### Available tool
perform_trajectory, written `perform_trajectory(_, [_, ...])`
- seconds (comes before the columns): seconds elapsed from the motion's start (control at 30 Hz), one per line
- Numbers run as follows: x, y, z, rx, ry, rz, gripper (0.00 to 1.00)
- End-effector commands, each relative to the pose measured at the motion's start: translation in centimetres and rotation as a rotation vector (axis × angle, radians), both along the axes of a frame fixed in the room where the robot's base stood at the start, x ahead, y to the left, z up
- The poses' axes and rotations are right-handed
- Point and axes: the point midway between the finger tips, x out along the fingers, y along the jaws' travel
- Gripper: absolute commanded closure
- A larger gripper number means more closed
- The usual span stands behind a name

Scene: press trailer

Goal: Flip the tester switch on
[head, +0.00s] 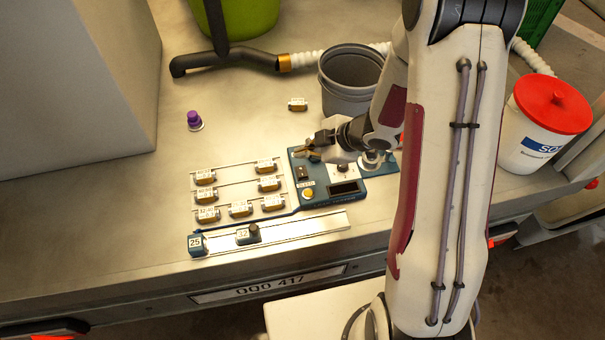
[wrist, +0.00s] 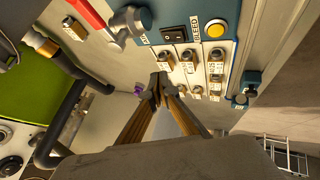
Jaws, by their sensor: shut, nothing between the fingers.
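The blue tester box (head: 372,190) stands on the bench, and part of it shows at the top of the wrist view (wrist: 193,8). Its black rocker switch (head: 302,173) sits above a round yellow button (head: 308,193). In the wrist view the switch (wrist: 173,33) is beside the yellow button (wrist: 215,28); I cannot tell which way it is set. My gripper (head: 309,149) is shut and empty, close to the box's back left corner in the head view. Its fingertips (wrist: 158,87) are together in the wrist view, apart from the switch.
Several small labelled connectors (head: 240,209) lie in rows left of the box. A rail (head: 285,232) runs in front. A grey bucket (head: 350,98) stands behind, and a purple-capped piece (head: 194,120) at left. A red handle (wrist: 88,14) is near the box.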

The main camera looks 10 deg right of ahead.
Motion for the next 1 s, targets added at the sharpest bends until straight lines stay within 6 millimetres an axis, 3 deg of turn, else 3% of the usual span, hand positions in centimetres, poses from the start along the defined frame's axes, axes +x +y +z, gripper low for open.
perform_trajectory(0.5, [-0.6, 0.0, -4.7, 0.001, 0.001, 0.0, 1.0])
perform_trajectory(1.0, [-0.7, 0.0, -5.8, 0.0, -0.001, -0.001, 1.0])
